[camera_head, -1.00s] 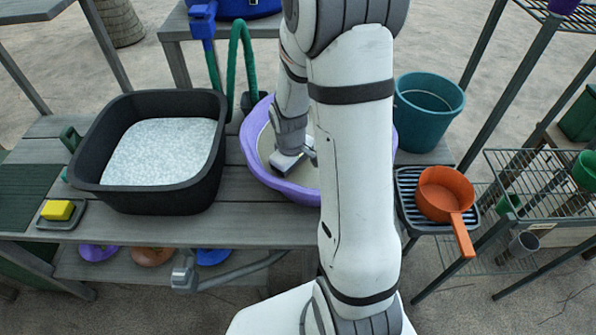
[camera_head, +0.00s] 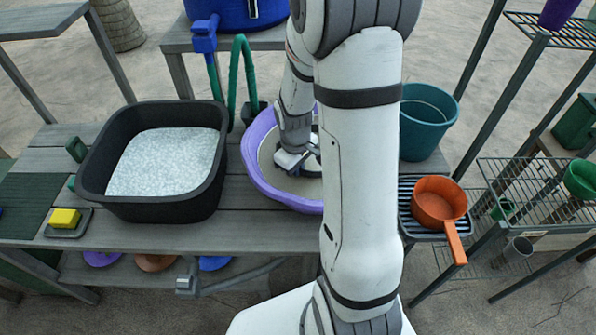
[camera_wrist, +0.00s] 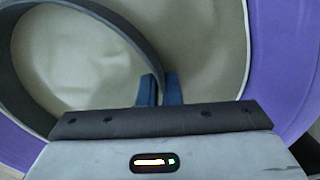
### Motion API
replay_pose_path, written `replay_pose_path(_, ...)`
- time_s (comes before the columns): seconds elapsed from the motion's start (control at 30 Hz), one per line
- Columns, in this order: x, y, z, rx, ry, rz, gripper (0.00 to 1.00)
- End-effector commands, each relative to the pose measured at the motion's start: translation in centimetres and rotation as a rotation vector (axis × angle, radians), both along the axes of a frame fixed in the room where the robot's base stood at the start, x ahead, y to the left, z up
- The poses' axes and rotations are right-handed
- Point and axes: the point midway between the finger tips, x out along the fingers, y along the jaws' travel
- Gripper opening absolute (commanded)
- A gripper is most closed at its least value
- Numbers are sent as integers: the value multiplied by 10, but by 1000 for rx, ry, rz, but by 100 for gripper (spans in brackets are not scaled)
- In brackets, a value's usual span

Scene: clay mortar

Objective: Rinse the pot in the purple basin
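The purple basin (camera_head: 262,180) stands on the slatted bench, with a beige inside; my arm hides its right part. My gripper (camera_head: 300,165) is down inside the basin. In the wrist view, its two blue fingers (camera_wrist: 160,90) are close together, with a thin dark curved rim (camera_wrist: 125,32) running between them. This rim seems to belong to the pot, and the fingers look shut on it. The pot's body is mostly out of the wrist view and hidden by my gripper and arm in the head view. The basin's purple wall also shows in the wrist view (camera_wrist: 280,70).
A black tub (camera_head: 135,205) of white granules stands left of the basin, with a yellow sponge (camera_head: 65,218) further left. A green hose (camera_head: 238,75) rises behind. A teal bucket (camera_head: 425,135) and an orange saucepan (camera_head: 438,203) on a dark rack stand to the right.

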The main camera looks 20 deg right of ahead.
Motion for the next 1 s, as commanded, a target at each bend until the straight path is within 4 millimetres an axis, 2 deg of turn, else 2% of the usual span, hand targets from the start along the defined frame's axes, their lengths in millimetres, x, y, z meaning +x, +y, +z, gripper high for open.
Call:
replay_pose_path(0.03,1,0,10,0,-2,0,0)
replay_pose_path(1.0,1,0,106,-1,-3,2,0)
